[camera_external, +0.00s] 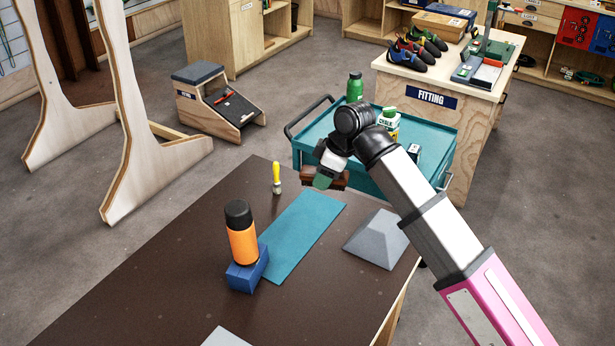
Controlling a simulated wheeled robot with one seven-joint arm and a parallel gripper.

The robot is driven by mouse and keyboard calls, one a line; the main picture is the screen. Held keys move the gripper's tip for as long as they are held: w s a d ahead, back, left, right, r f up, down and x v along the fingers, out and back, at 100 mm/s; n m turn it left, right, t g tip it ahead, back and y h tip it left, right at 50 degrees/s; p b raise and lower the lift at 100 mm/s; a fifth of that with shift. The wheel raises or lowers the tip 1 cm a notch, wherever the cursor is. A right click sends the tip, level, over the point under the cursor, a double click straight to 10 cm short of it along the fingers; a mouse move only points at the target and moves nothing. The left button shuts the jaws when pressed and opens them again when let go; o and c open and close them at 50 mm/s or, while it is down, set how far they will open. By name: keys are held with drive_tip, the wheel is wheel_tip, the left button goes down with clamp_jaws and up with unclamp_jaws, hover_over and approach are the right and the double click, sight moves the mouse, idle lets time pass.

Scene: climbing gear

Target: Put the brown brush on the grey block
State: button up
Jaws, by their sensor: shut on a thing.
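The brown brush (339,181) is held in my gripper (324,178), near the far right edge of the dark table. My gripper is shut on it and partly covers it. The brush looks to be above the table, but its exact height cannot be told. The grey block (376,239), with sloping sides and a small flat top, sits on the table at the right, nearer the camera than the brush. The brush is apart from the block, up and to the left of it in the picture.
On the table (150,270) are a teal mat (302,235), a yellow-handled brush (276,178), and an orange bottle (241,235) on a blue block (247,272). A pale grey piece (225,338) shows at the front edge. A teal cart (318,135) stands beyond.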

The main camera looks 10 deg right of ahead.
drive_tip(key=s+d+f+m+t, duration=0.15)
drive_tip(key=d+m, duration=0.25)
drive_tip(key=d, duration=0.9)
hover_over(380, 219)
drive_tip(key=shift+h, duration=0.3)
drive_tip(key=f, duration=1.7)
drive_tip(key=shift+s+d+f, duration=0.2)
drive_tip(key=shift+s+d, duration=0.15)
drive_tip(key=shift+d, duration=0.05)
drive_tip(key=shift+f, duration=2)
drive_tip(key=shift+f, duration=0.2)
drive_tip(key=o, duration=0.9)
drive_tip(key=shift+o, duration=0.2)
drive_tip(key=v, duration=1.2)
drive_tip(key=shift+r, duration=0.3)
